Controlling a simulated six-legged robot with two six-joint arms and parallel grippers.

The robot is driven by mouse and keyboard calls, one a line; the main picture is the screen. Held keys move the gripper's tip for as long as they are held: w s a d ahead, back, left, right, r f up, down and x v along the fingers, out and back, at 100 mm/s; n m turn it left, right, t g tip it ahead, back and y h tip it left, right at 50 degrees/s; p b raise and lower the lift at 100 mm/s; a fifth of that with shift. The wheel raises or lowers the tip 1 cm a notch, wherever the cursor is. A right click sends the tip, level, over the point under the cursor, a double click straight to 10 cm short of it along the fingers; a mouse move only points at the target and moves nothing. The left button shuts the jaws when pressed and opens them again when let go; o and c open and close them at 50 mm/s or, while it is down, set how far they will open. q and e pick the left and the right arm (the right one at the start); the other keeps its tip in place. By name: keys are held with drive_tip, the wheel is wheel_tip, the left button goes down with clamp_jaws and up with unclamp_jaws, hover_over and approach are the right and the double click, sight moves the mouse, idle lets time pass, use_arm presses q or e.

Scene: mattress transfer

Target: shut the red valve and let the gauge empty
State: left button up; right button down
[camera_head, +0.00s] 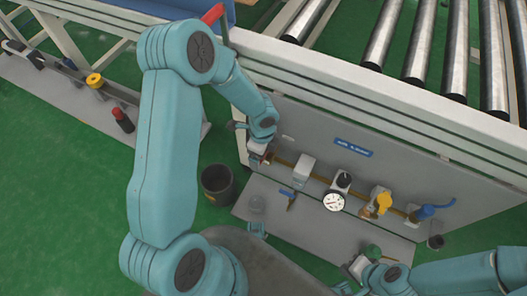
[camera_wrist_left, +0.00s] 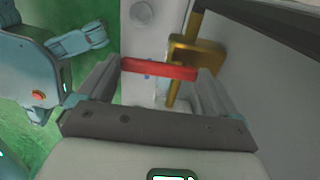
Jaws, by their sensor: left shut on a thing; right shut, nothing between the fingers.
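The red valve (camera_wrist_left: 158,69) shows as a red handle bar between the fingers of my left gripper (camera_wrist_left: 160,88) in the left wrist view. My left gripper is shut on it, beside the brass valve body (camera_wrist_left: 195,60). In the head view, my left gripper (camera_head: 258,153) is at the left end of the brass pipe and hides most of the red handle. The gauge (camera_head: 334,201) has a white dial and sits midway along the pipe. Its needle is too small to read. My right gripper (camera_head: 352,273) is shut and empty at the lower right, apart from the valves.
A yellow valve (camera_head: 383,202) and a blue valve handle (camera_head: 430,211) are on the pipe right of the gauge. A dark bucket (camera_head: 217,184) stands on the green floor left of the panel. A roller conveyor (camera_head: 425,50) runs behind.

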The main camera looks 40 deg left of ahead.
use_arm(q)
drive_tip(key=o, duration=1.2)
drive_tip(key=shift+c, duration=0.2)
wheel_tip(320, 180, up, 16)
drive_tip(key=p, duration=0.6)
drive_tip(key=shift+r, duration=0.2)
